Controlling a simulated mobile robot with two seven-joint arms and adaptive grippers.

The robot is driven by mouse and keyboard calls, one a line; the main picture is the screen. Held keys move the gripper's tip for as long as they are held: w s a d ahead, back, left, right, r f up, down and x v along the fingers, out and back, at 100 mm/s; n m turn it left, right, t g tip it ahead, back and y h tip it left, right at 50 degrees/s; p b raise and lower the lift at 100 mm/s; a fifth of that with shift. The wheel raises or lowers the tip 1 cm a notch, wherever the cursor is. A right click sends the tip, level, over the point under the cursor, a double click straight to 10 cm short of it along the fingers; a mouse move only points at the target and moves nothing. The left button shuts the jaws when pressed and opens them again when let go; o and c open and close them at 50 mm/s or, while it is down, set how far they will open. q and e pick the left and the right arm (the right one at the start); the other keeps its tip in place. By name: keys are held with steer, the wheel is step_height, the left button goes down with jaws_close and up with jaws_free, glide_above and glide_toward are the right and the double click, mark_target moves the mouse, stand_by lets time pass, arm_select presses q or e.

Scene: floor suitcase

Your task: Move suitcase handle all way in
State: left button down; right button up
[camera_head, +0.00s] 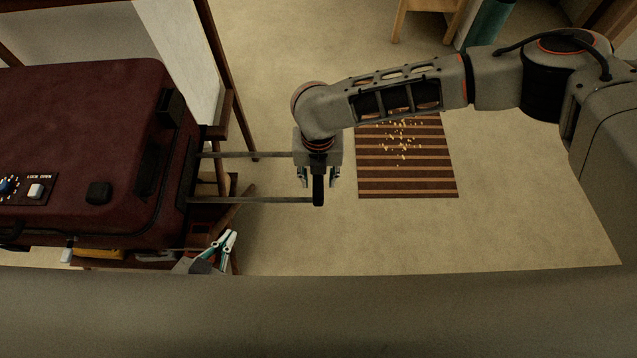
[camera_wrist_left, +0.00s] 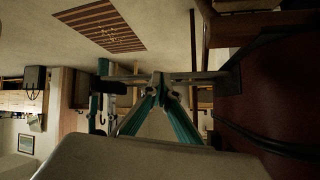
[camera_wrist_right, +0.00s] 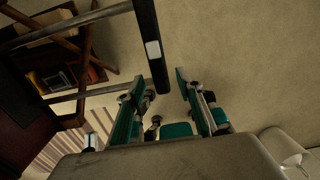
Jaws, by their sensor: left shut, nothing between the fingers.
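The dark red suitcase (camera_head: 85,130) lies at the left in the head view. Its handle is extended to the right: two metal rods (camera_head: 250,200) end in a black grip (camera_head: 319,197). My right gripper (camera_head: 317,178) is over this grip. In the right wrist view the black grip (camera_wrist_right: 151,45) reaches between the spread fingers (camera_wrist_right: 161,80), which are open; contact cannot be told. My left gripper (camera_head: 229,238) is by the suitcase's lower right corner, below the near rod. In the left wrist view its fingertips (camera_wrist_left: 159,78) are together and empty, in front of the rods.
A striped brown mat (camera_head: 408,160) with small crumbs lies on the floor right of the handle. A wooden stool (camera_head: 425,15) stands at the top. A wooden frame (camera_head: 232,85) stands beside the suitcase. The floor right of the grip is otherwise open.

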mark_target(318, 185)
step_height(318, 185, down, 4)
steer(key=shift+s+f+b, duration=0.1)
steer(key=shift+f+b, duration=0.1)
steer(key=shift+b, duration=0.3)
steer(key=shift+f, duration=0.25)
arm_select(q)
steer(key=shift+w+d+r, duration=0.3)
steer(key=shift+w+d, duration=0.05)
arm_select(e)
jaws_close()
arm_select(q)
steer(key=shift+f, duration=0.1)
